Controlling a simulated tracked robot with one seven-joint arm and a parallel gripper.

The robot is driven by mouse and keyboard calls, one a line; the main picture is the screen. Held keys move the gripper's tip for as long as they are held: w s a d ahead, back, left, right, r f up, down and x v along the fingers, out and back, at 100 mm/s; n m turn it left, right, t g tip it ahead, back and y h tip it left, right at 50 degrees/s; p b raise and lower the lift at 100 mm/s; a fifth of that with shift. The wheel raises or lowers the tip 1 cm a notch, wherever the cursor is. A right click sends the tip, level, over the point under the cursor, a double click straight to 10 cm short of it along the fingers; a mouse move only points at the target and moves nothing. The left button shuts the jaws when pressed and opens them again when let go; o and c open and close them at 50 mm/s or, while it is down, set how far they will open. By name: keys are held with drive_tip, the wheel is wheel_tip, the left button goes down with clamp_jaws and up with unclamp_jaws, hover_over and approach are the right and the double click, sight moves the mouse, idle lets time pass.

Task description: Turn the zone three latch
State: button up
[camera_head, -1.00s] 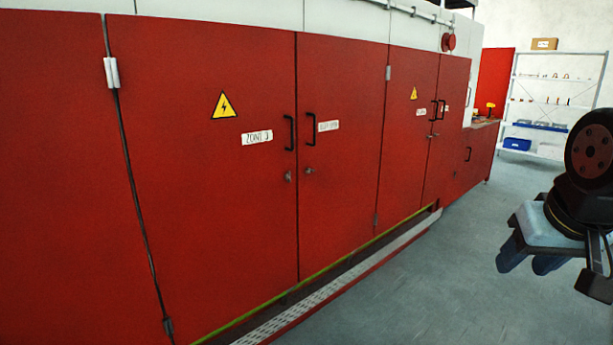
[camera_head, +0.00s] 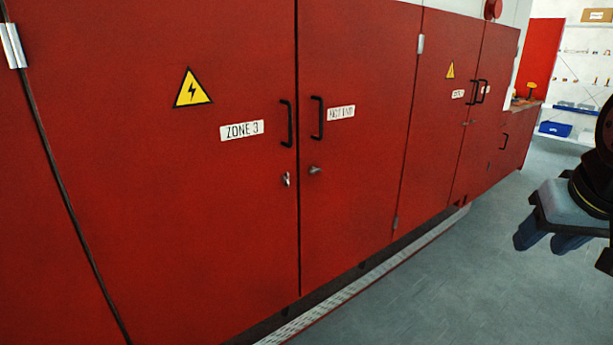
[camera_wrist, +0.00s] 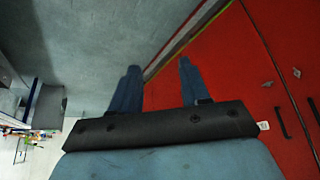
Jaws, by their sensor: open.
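The zone three latch (camera_head: 286,180) is a small silvery piece on the left red door, below the "ZONE 3" label (camera_head: 242,130) and the black handle (camera_head: 287,123). A second latch (camera_head: 315,170) sits just across the seam on the neighbouring door. My gripper (camera_head: 545,241) is at the right edge of the head view, open, over the floor and well apart from the latch. In the wrist view its two blue fingers (camera_wrist: 158,85) are spread with nothing between them. Two small latches (camera_wrist: 282,78) show there at the right; the labels are unreadable.
The red cabinet (camera_head: 150,240) runs along the left and back. A perforated strip (camera_head: 340,312) lies along its foot. Grey floor (camera_head: 440,290) is clear at the front right. A shelf with a blue bin (camera_head: 555,129) stands at the far right.

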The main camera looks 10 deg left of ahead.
drive_tip(key=shift+w+a, duration=0.15)
drive_tip(key=shift+a, duration=0.1)
drive_tip(key=shift+w, duration=0.1)
drive_tip(key=w+a+f+n+t, duration=0.1)
drive_tip(key=w+a+n+t, duration=0.3)
drive_tip(key=w, duration=1)
drive_tip(key=n+t+y, duration=0.2)
drive_tip(key=n+y, duration=0.4)
drive_tip(key=y, duration=0.8)
approach(286, 179)
drive_tip(key=x, duration=0.8)
drive_tip(key=shift+w, duration=0.25)
